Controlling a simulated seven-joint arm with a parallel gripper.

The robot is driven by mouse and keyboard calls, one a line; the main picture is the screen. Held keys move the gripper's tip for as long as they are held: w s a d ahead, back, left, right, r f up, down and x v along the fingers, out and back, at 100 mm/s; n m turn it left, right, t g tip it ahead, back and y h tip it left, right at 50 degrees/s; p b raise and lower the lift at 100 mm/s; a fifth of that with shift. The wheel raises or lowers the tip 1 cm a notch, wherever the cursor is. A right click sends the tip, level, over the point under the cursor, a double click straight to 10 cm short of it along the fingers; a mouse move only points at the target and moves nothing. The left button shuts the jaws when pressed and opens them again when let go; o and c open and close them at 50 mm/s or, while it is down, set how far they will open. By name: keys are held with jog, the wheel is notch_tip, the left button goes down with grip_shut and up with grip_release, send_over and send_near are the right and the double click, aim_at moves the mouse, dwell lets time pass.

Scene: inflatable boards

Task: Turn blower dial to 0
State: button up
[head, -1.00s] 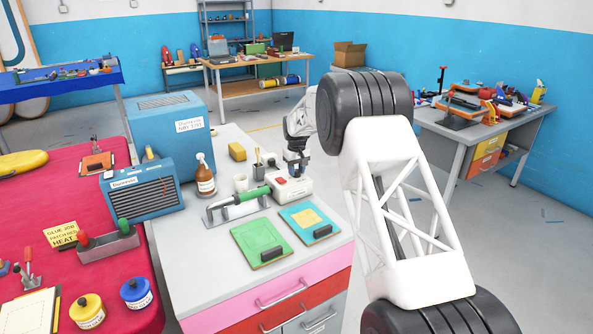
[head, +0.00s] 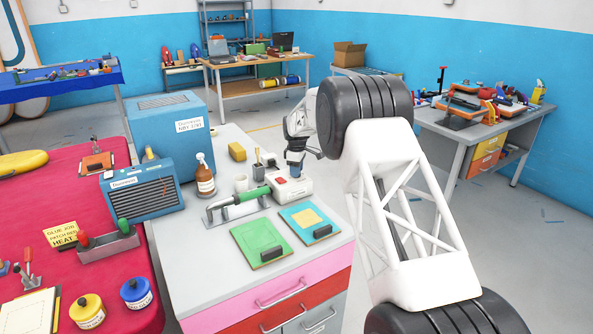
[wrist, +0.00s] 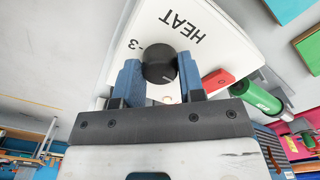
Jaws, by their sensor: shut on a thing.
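The blower's control box (head: 289,188) is a white box on the grey bench top, with a red switch (head: 281,181). In the wrist view the white panel (wrist: 150,30) reads HEAT, upside down, with a 3 beside the dial. The black round dial (wrist: 159,67) has a pale mark pointing to the lower right in that view. My gripper (wrist: 160,75) is shut on the dial, one blue finger on each side. In the head view my gripper (head: 295,170) is over the box's back right part and hides the dial. The 0 label cannot be made out.
A green-handled heat tool (head: 253,194) rests on its stand just left of the box. Green (head: 260,243) and blue-yellow (head: 309,222) boards lie in front. A cup with brushes (head: 258,168) and a brown spray bottle (head: 205,178) stand behind and left.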

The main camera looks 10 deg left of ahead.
jog(key=shift+n, duration=0.3)
jog(key=o, duration=0.9)
jog(key=shift+r, duration=3.9)
